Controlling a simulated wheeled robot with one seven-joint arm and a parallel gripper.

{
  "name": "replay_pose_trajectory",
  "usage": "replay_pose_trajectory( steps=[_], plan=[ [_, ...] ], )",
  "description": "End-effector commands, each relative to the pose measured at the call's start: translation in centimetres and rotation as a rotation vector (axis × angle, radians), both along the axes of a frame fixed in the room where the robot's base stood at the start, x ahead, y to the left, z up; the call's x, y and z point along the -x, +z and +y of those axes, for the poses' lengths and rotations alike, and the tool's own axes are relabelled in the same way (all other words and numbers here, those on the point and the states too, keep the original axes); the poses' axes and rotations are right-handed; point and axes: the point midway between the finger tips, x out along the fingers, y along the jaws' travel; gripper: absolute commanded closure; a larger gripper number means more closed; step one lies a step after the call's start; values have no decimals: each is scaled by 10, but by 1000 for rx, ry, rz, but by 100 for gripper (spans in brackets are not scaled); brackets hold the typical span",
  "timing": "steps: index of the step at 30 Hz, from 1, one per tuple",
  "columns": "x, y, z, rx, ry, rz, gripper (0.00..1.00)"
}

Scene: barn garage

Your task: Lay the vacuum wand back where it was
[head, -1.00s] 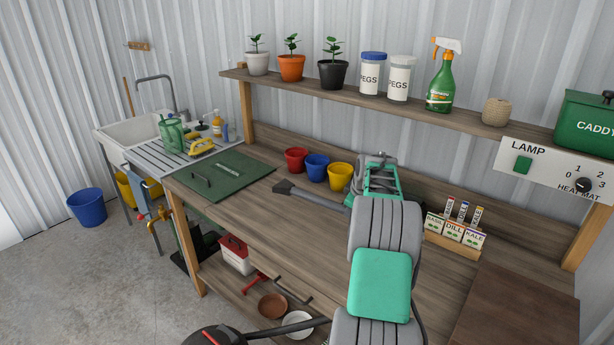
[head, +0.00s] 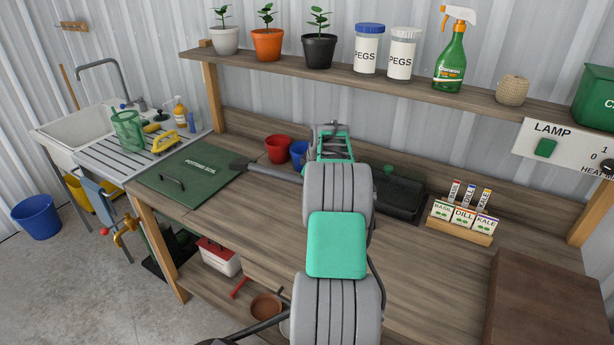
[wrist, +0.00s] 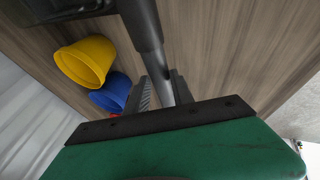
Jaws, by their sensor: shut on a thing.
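The vacuum wand, a dark grey tube with a flat dark end (head: 270,172), reaches left from my gripper (head: 331,150) over the workbench (head: 420,275). Its flat end is near the right edge of the green potting soil lid (head: 190,173). My gripper is shut on the wand, in front of the pots at the back. In the wrist view the grey tube (wrist: 178,82) runs between the fingers of my gripper (wrist: 160,92). My arm hides the rest of the wand in the head view. I cannot tell whether the wand touches the bench.
A red pot (head: 278,149) and a blue pot (head: 298,154) stand behind the wand; a yellow pot (wrist: 84,62) shows in the wrist view. A dark tray (head: 400,196) and the seed packet holder (head: 460,222) are right of my arm.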

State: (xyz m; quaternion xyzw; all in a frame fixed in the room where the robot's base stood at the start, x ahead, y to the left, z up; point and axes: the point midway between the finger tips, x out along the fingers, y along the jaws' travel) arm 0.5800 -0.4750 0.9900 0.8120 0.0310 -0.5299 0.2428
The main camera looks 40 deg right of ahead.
Motion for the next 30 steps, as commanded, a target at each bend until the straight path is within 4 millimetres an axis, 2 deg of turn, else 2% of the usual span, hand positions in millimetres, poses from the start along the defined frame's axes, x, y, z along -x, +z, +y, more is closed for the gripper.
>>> replay_pose_trajectory(
  steps=[15, 20, 30],
  plan=[
    [-1, -58, 1, 2, 3, -2, 100],
    [-2, -65, 0, 2, 3, -2, 100],
    [-2, -66, 0, 2, 3, -2, 100]
  ],
)
